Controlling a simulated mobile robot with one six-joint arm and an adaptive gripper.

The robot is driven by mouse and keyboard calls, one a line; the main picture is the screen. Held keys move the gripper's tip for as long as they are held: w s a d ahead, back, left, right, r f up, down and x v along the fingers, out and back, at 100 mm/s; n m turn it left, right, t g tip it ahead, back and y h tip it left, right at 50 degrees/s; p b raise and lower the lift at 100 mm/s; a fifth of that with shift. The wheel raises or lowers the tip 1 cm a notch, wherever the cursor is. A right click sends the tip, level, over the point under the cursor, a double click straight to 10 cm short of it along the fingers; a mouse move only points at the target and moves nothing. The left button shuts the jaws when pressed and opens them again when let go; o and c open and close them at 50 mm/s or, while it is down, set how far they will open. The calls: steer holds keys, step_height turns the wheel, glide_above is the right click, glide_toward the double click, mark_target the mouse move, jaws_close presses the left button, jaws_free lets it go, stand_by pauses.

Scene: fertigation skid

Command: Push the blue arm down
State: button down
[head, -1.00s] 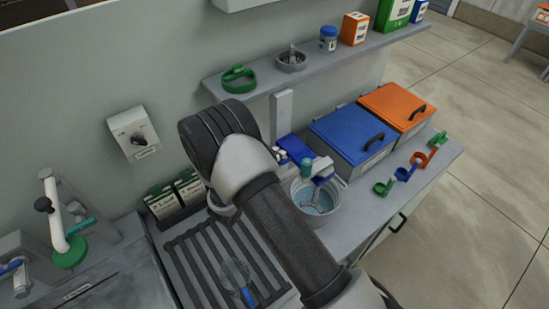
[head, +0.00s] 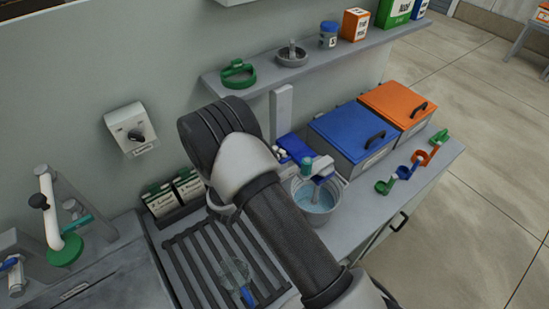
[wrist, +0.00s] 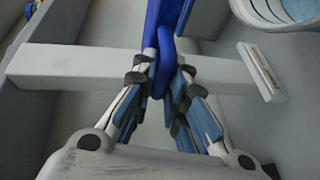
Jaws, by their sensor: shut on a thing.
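The blue arm (head: 296,148) reaches from the grey post (head: 282,112) toward a bucket (head: 330,219). At its end a mixer head with a green-topped part (head: 307,164) sits over the bucket, with a shaft going down toward the pale blue liquid (head: 318,198). In the wrist view the blue arm (wrist: 168,22) runs down between my fingers. My gripper (wrist: 161,75) is shut on its rounded blue end part, in front of the grey post (wrist: 80,68). In the head view my own arm hides my gripper.
A blue-lidded bin (head: 345,132) and an orange-lidded bin (head: 398,103) stand right of the bucket. A shelf (head: 330,62) with jars and boxes hangs above. A slatted rack (head: 205,262) holding a clear cup (head: 236,272) lies in front. Small coloured holders line the counter's right edge.

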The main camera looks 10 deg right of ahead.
steer(key=shift+s+f, duration=0.15)
steer(key=shift+f, duration=0.3)
steer(key=c, duration=1.8)
jaws_free()
steer(key=shift+c, duration=0.2)
steer(key=shift+o, duration=0.9)
steer(key=shift+r, duration=0.1)
steer(key=v, duration=1.1)
steer(key=shift+s+a+r, duration=0.15)
steer(key=shift+s+a, duration=0.1)
